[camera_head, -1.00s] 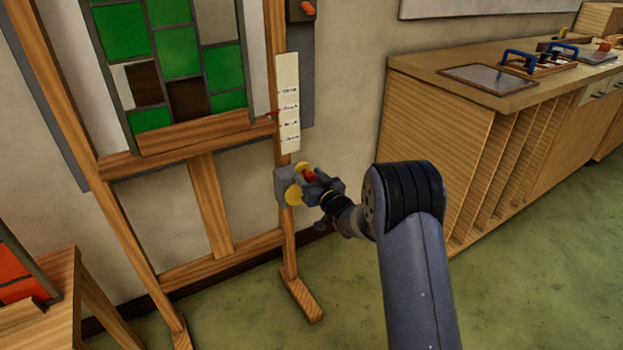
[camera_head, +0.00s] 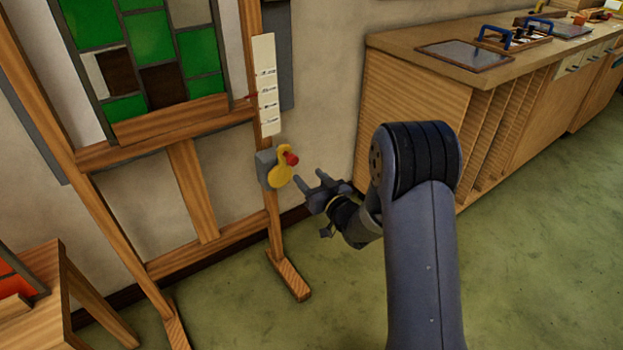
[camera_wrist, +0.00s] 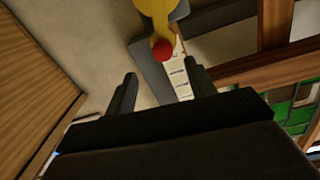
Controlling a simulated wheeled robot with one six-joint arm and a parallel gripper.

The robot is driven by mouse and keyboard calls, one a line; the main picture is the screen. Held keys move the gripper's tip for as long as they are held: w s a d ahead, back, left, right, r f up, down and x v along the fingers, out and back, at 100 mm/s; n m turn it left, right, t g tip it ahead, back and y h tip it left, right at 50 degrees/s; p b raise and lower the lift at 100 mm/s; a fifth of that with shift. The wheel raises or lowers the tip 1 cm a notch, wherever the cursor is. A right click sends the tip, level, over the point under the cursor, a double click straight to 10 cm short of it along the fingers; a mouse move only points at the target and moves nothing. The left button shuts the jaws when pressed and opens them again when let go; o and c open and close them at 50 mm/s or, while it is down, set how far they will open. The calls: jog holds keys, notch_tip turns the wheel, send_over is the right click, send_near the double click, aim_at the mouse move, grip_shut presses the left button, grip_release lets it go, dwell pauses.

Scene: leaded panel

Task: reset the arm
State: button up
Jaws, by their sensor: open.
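My gripper (camera_head: 312,183) is open and empty in the head view, a short way to the right of a yellow crank with a red knob (camera_head: 291,158). The crank sits on a grey block (camera_head: 264,168) on the right leg of a wooden easel. My gripper's fingers are apart from the knob. In the wrist view, the two dark fingers (camera_wrist: 158,90) stand wide apart. The red knob (camera_wrist: 163,48) and yellow crank (camera_wrist: 157,14) show beyond them, with clear space between.
The easel (camera_head: 190,190) holds a leaded panel with green panes (camera_head: 149,38). A white marked strip (camera_head: 265,85) is on its right upright. A wooden cabinet (camera_head: 410,120) stands right, a small wooden table (camera_head: 50,290) lower left. Green floor is clear.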

aim_at(294, 163)
jog(key=shift+w, duration=0.1)
dwell(0.3)
jog(key=b+x, duration=0.1)
jog(key=x, duration=0.9)
jog(key=shift+a, duration=0.25)
jog(key=shift+w+a, duration=0.25)
jog(key=shift+s+a+r+n, duration=0.15)
jog(key=shift+s+a+n, duration=0.05)
jog(key=shift+n, duration=0.3)
jog(key=shift+d, duration=0.15)
